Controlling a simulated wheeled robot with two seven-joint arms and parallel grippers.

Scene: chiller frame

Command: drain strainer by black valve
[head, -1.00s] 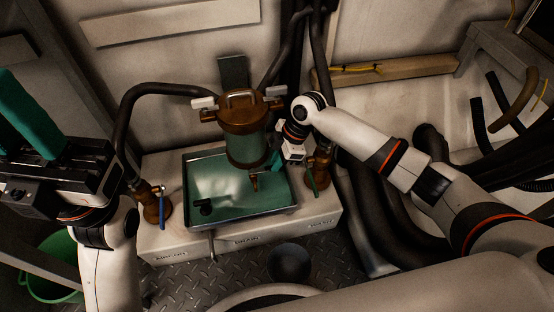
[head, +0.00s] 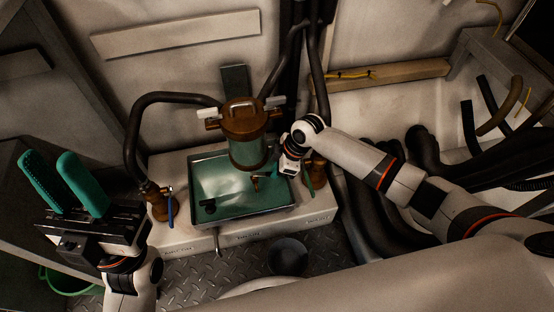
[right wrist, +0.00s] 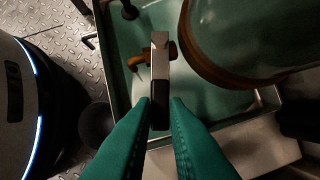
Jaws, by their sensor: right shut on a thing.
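The strainer (head: 246,150) has a bronze head and a clear bowl, and stands above a metal tray (head: 250,218). A small bronze drain valve (head: 255,183) hangs under the bowl. In the right wrist view, its lever (right wrist: 160,50) is silver with a black grip (right wrist: 153,80). My right gripper (head: 268,172) reaches in from the right beneath the strainer. Its teal fingers (right wrist: 161,103) are shut on the black grip. My left gripper (head: 62,178) is at the far left, away from the strainer, with its fingers apart and empty.
A blue-handled valve (head: 170,208) stands left of the tray and a green-handled valve (head: 309,178) right of it, close to my right gripper. A black hose (head: 134,125) loops at left. A dark round container (head: 288,256) is on the floor. A green bucket (head: 62,286) is lower left.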

